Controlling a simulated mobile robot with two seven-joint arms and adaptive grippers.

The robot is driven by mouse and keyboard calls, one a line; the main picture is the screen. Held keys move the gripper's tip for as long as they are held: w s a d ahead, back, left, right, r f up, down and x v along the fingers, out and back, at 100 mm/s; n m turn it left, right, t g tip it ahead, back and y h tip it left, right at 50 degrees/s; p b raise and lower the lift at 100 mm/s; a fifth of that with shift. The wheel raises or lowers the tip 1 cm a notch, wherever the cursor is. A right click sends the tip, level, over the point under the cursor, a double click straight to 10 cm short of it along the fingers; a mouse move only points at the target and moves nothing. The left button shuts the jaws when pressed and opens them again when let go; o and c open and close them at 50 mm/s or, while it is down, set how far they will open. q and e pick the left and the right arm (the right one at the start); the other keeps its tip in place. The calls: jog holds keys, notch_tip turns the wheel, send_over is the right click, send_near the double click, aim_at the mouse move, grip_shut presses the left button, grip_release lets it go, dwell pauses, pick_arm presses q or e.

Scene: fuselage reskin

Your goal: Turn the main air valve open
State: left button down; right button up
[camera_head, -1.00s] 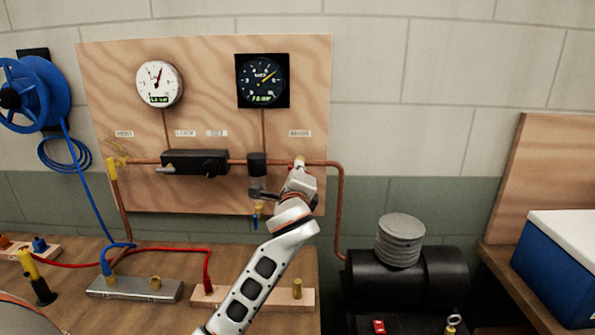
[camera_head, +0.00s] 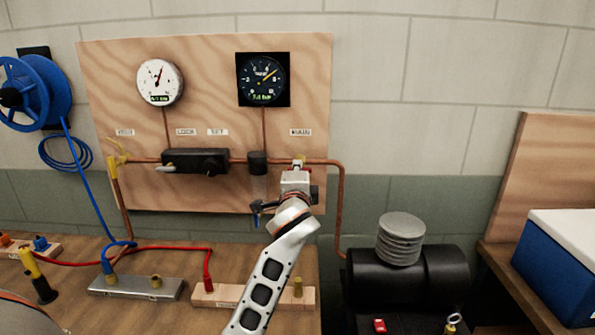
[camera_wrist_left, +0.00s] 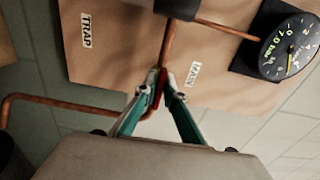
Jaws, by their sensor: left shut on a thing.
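The main air valve (camera_head: 299,160) is on the copper pipe, under a small blurred label at the board's right side. In the head view my left gripper mostly covers it. In the left wrist view a thin red handle (camera_wrist_left: 158,86), beside the MAIN label, is between the fingertips. My left gripper (camera_head: 298,168) is shut on this handle. Its fingers (camera_wrist_left: 161,88) meet at the handle from both sides. How far the handle is turned cannot be told. My right gripper is not in view.
The board carries a white gauge (camera_head: 160,82), a dark gauge (camera_head: 263,80) and a black regulator block (camera_head: 200,161). A black filter body (camera_head: 257,162) is just left of my gripper. The copper pipe (camera_head: 341,215) drops toward a black compressor (camera_head: 440,275).

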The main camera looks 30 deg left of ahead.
pick_arm(q)
jog(key=c, duration=2.2)
grip_release()
jog(key=v, duration=1.2)
jog(key=shift+s+f, duration=0.1)
